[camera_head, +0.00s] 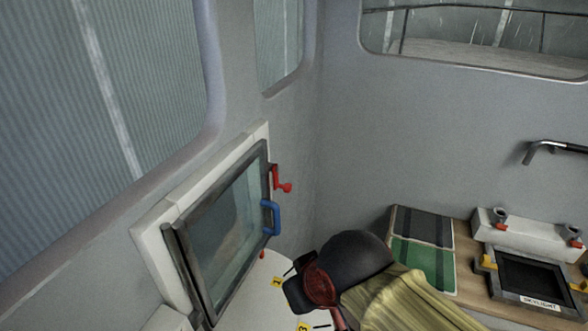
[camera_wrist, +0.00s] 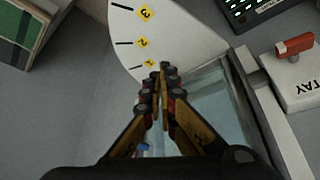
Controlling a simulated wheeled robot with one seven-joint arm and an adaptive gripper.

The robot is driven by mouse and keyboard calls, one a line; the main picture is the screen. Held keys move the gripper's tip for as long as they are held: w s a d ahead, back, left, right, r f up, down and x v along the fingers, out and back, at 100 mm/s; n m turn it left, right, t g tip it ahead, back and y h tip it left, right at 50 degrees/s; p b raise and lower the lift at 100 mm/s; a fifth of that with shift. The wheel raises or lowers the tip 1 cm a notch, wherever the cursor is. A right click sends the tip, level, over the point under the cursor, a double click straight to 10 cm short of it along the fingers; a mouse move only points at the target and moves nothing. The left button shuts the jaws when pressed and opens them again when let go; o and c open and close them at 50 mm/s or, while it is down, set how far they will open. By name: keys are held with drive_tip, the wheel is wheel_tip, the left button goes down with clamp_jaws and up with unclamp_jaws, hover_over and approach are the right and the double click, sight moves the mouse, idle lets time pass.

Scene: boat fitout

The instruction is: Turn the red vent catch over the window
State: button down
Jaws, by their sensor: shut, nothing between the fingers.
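The red vent catch (camera_head: 281,183) sits at the upper right edge of a small framed window (camera_head: 228,225), above a blue handle (camera_head: 270,218). A smaller red piece (camera_head: 262,254) shows low on the same edge. My gripper (camera_wrist: 160,72) is shut and empty in the wrist view, its fingers pointing at the numbered white plate (camera_wrist: 184,36) beside the glass. In the head view my wrist is below and right of the catch, apart from it; the fingertips cannot be made out there. The red catch cannot be identified in the wrist view.
A blue bit (camera_wrist: 143,147) shows by my fingers. A red lever (camera_wrist: 294,45) on a white block is at the right. In the head view, a green and dark folder (camera_head: 421,262) and a panel labelled SKYLIGHT (camera_head: 538,303) lie on the right counter. A grab rail (camera_head: 555,147) is above.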

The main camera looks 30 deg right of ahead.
drive_tip(key=w+d+r+m+g+p, duration=0.1)
drive_tip(key=w+d+r+m+p, duration=0.25)
drive_tip(key=w+r+p, duration=0.3)
drive_tip(key=w+d+r+m+g+h+p, duration=0.1)
drive_tip(key=w+d+r+m+p, duration=0.1)
drive_tip(key=w+d+r+p, duration=0.4)
drive_tip(key=w+d+r+m+g+p, duration=0.1)
drive_tip(key=w+r+m+p, duration=0.1)
drive_tip(key=w+r+p, duration=0.45)
drive_tip(key=w+d+f+m+g+p, duration=0.1)
drive_tip(key=w+d+m+p, duration=0.2)
drive_tip(key=w+d, duration=0.4)
drive_tip(key=shift+w+d+m+p, duration=0.3)
drive_tip(key=shift+w+p, duration=0.45)
drive_tip(key=shift+w, duration=0.4)
drive_tip(key=shift+f, duration=0.1)
